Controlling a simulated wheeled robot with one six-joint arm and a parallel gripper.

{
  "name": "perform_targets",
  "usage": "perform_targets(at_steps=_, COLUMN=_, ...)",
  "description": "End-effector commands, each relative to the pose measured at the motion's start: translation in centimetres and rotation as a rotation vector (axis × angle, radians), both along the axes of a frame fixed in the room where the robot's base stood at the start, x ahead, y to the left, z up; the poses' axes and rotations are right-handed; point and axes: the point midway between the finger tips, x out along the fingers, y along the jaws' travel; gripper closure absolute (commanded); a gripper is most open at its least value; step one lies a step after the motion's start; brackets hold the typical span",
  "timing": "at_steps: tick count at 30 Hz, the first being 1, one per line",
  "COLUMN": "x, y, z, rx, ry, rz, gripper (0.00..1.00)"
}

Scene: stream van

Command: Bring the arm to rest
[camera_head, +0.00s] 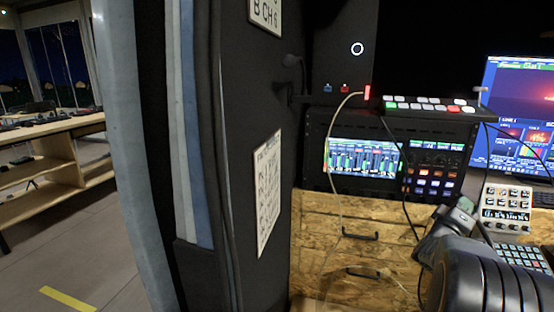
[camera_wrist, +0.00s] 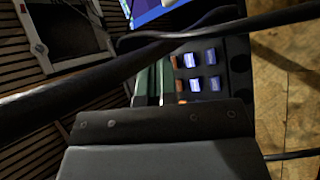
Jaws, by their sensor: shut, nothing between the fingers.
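My arm shows at the lower right of the head view, bent in front of the wooden drawer front. Its dark wrist end, with my gripper (camera_head: 440,232), is near the equipment rack, and the fingertips are hard to make out there. In the wrist view my gripper (camera_wrist: 155,120) fills the lower middle as a dark block with small screws. It is shut and empty. Beyond it is a panel of lit blue and orange buttons (camera_wrist: 205,84). I cannot tell whether the gripper touches anything.
A rack unit with a lit screen (camera_head: 363,157) and a switcher (camera_head: 430,107) stand behind the arm. A loose pale cable (camera_head: 338,190) and black cables hang there; dark cables (camera_wrist: 90,85) cross the wrist view. A monitor (camera_head: 515,110) and button panel (camera_head: 506,208) are right. Open floor (camera_head: 95,245) lies left.

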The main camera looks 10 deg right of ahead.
Motion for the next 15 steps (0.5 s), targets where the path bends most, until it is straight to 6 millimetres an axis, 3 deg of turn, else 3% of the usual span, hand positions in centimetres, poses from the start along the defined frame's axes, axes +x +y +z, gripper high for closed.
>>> perform_targets(at_steps=4, x=1.9, y=0.5, z=-5.7, rx=0.342, ry=-0.012, rz=0.166, gripper=1.0)
perform_targets(at_steps=7, x=2.4, y=2.8, z=-9.5, rx=0.655, ry=-0.005, rz=0.257, gripper=1.0)
perform_targets(at_steps=11, x=2.3, y=9.4, z=-11.4, rx=1.068, ry=0.04, rz=0.321, gripper=1.0)
perform_targets(at_steps=15, x=-0.6, y=18.6, z=-10.8, rx=1.465, ry=0.158, rz=0.268, gripper=1.0)
